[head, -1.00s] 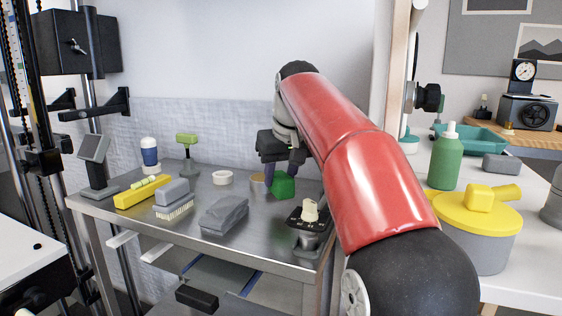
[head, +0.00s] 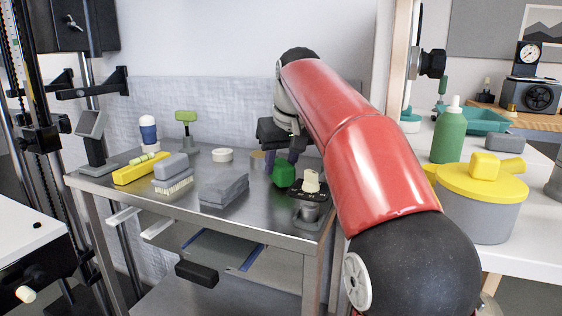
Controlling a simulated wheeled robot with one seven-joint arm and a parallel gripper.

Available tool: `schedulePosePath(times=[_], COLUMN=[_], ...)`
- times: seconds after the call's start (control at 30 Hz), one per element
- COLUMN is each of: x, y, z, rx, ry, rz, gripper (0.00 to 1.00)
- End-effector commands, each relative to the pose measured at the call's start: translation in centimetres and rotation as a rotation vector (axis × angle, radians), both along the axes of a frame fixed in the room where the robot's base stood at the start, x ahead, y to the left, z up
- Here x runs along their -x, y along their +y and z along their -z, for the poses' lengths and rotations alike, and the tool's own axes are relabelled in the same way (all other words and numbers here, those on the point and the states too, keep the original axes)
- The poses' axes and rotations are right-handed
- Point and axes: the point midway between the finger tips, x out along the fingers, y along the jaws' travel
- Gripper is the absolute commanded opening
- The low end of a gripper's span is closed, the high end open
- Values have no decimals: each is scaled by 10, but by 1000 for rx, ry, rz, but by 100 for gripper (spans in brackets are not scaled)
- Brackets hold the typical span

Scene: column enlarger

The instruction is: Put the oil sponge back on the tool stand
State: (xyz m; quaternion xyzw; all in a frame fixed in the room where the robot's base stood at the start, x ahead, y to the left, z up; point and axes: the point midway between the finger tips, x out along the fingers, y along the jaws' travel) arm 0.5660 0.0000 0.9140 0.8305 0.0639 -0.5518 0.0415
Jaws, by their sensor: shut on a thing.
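My gripper (head: 281,157) points down over the right part of the metal table, partly hidden by my red arm. The fingers cover the block's top. I cannot tell whether its underside touches the table. A small stand with a black top plate (head: 304,195), likely the tool stand, is just right of and nearer than the block. A cream piece (head: 311,181) sits on that plate. The block appears beside the stand, not on it.
On the metal table (head: 150,205) are a folded grey cloth (head: 224,190), a brush (head: 173,183), a yellow level (head: 140,169), a white ring (head: 222,155) and a green-topped post (head: 186,118). A green bottle (head: 448,136) and a yellow-lidded pot (head: 480,215) stand on the right counter.

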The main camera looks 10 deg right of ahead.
Motion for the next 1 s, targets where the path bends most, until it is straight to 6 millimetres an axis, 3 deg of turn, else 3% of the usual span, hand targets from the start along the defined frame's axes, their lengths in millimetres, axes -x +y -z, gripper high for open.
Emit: schedulePosePath(times=[0.3, 0.33, 0.5, 0.8, 1.0], x=[0, 0, 0, 1, 11], y=[0, 0, 0, 0, -2], z=[7, 6, 6, 3, -24], rx=[0, 0, 0, 0, 0], ry=[0, 0, 0, -1, -5], rz=[0, 0, 0, 0, 0], gripper=[3, 39, 61, 61, 61])
